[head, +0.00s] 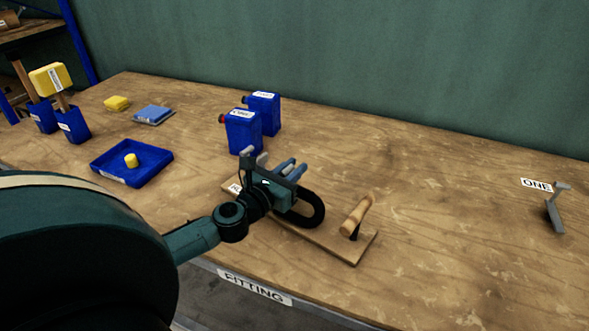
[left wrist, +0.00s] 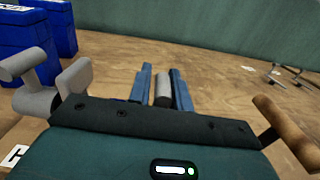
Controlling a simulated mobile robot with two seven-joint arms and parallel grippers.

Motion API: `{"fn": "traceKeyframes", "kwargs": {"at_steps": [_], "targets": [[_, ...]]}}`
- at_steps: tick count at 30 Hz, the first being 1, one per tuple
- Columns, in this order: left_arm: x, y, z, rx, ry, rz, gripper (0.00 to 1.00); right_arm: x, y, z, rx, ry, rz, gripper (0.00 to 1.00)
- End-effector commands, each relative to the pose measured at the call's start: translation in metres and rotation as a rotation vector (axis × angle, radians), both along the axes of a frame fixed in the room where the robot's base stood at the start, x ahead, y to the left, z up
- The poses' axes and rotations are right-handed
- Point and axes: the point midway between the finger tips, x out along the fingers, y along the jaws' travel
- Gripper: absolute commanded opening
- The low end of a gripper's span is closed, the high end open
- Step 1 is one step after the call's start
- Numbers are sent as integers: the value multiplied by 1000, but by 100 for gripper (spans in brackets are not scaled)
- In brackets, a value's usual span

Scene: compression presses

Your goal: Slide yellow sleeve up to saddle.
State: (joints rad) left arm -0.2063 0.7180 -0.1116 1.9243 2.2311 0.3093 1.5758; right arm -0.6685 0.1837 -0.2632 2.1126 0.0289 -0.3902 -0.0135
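A small yellow cylinder (head: 131,160), which looks like the yellow sleeve, stands in a blue tray (head: 106,170) at the left. My left gripper (head: 292,170) is above the wooden fixture board (head: 343,250), well to the right of the cylinder. Its two fingers are apart. In the left wrist view a grey cylinder (left wrist: 162,88) shows between the fingers; I cannot tell whether they touch it. A black loop (head: 318,213) and grey stub parts (head: 250,153) sit by the gripper. I cannot tell which part is the saddle. My right gripper is not in view.
A wooden handle (head: 356,215) rises from the board's right end. Two blue canisters (head: 243,132) stand behind the gripper. Blue holders (head: 74,127), a yellow block (head: 117,103) and a blue pad (head: 153,115) are at the left. A grey stand (head: 555,215) is far right.

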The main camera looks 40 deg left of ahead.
Motion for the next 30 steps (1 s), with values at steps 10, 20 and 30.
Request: {"fn": "traceKeyframes", "kwargs": {"at_steps": [10, 20, 30], "targets": [[0, 0, 0, -1, -1, 0, 40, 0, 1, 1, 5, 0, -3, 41], [-15, -1, -2, -3, 3, 0, 40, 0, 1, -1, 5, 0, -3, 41], [-75, 0, -3, -3, 4, 1, 40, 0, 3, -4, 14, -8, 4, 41]]}}
